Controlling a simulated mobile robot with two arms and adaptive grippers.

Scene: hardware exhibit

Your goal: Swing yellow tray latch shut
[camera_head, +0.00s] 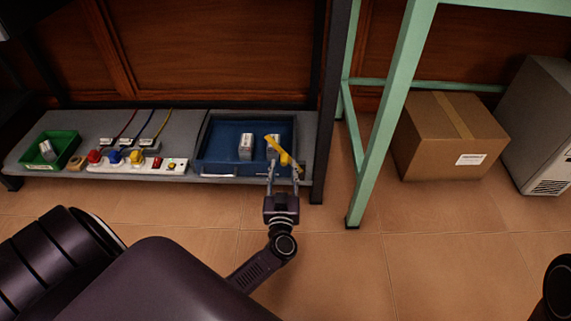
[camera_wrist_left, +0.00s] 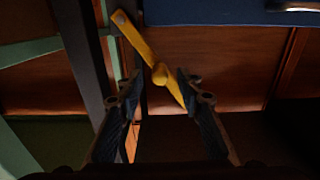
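The yellow latch (camera_head: 279,149) is a slanted bar with a round knob at the front right of the blue tray (camera_head: 217,167). In the left wrist view the latch (camera_wrist_left: 139,39) runs diagonally, with its knob low on the bar. My left gripper (camera_head: 283,174) is in front of the tray's right end, with its fingers apart. In the left wrist view the fingertips (camera_wrist_left: 158,84) stand on either side of the knob; the bar's lower end overlaps the right finger. I cannot tell whether they touch. My right gripper is not in view.
Two small pale boxes (camera_head: 246,146) stand in the tray. A row of colored buttons (camera_head: 137,158) and a green bin (camera_head: 66,146) share the shelf at left. A dark post (camera_head: 331,110) and a green table leg (camera_head: 383,125) stand close on the right.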

